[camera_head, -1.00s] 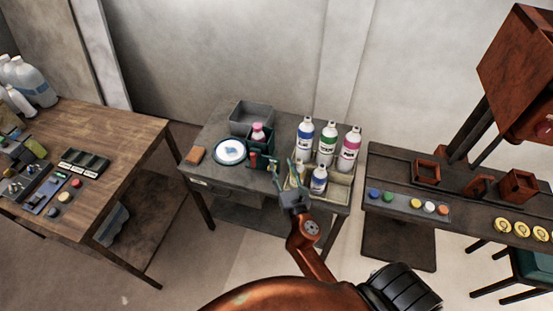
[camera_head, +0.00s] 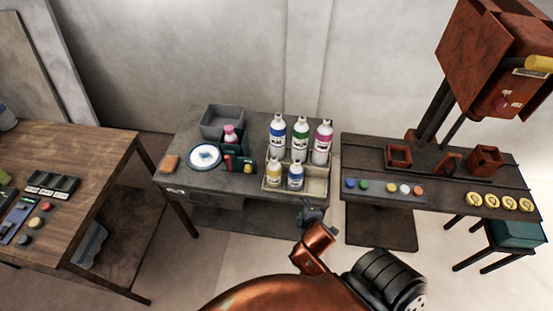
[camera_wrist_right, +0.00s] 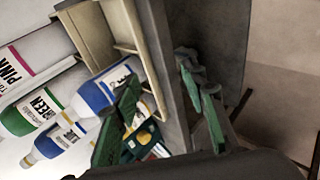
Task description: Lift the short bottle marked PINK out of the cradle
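A short bottle with a pink cap (camera_head: 230,133) stands in a dark green cradle (camera_head: 236,148) on the middle table; its label is too small to read. A taller pink-marked bottle (camera_head: 322,142) stands in the cream rack to its right. In the wrist view the tall bottle reads PINK (camera_wrist_right: 14,68). My right gripper (camera_head: 312,213) is at the table's front right corner, below and right of the rack, well apart from the cradle. Its green fingers (camera_wrist_right: 163,108) are spread and nothing is seen held between them. My left gripper is out of view.
The cream rack (camera_head: 316,186) holds tall blue and green bottles and short yellow and blue ones. A grey bin (camera_head: 222,121) stands behind the cradle. A white plate (camera_head: 204,156) and an orange block (camera_head: 169,163) lie left. Another table stands on each side.

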